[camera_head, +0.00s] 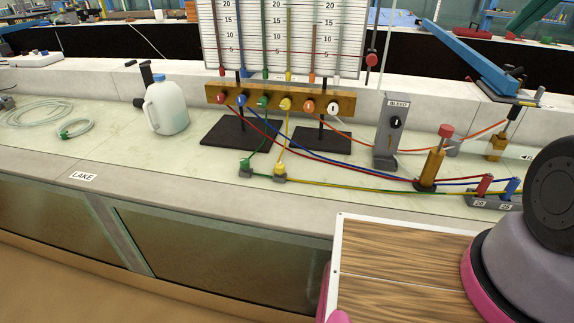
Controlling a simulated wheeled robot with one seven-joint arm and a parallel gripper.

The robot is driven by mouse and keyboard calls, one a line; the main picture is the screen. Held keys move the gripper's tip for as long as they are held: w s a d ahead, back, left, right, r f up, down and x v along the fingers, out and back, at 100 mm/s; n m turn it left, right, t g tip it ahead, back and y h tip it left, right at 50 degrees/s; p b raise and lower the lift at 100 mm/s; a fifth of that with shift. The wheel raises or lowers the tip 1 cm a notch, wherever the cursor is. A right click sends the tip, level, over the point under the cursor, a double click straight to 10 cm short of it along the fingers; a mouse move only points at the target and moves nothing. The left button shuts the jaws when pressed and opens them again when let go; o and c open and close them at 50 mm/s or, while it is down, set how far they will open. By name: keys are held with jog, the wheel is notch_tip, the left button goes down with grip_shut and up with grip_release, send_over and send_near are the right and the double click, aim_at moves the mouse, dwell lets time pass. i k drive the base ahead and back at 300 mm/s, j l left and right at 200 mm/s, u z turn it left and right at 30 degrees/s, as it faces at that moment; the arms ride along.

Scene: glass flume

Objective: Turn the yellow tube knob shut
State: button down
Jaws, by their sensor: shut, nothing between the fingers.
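A row of coloured knobs sits on a wooden bar (340,104) below the tube board (312,65). The yellow knob (286,104) is between the green knob (263,102) and the orange knob (309,107). A yellow tube runs down from it to a small grey block on the ledge, topped by a yellow fitting (279,169). Next to that is a similar block with a green fitting (245,163). I cannot tell how far the yellow knob is turned. My gripper is not in view; only a rounded part of my arm shows at the lower right.
A white jug (166,106) stands left of the board. The grey BLEED post (387,130) and a brass fitting with a red cap (432,160) stand to the right. Tubes cross the ledge. A white-edged wooden panel (400,265) fills the lower right foreground.

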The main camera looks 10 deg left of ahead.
aim_at(279, 166)
jog(key=j+u, duration=0.5)
jog(key=u, duration=0.25)
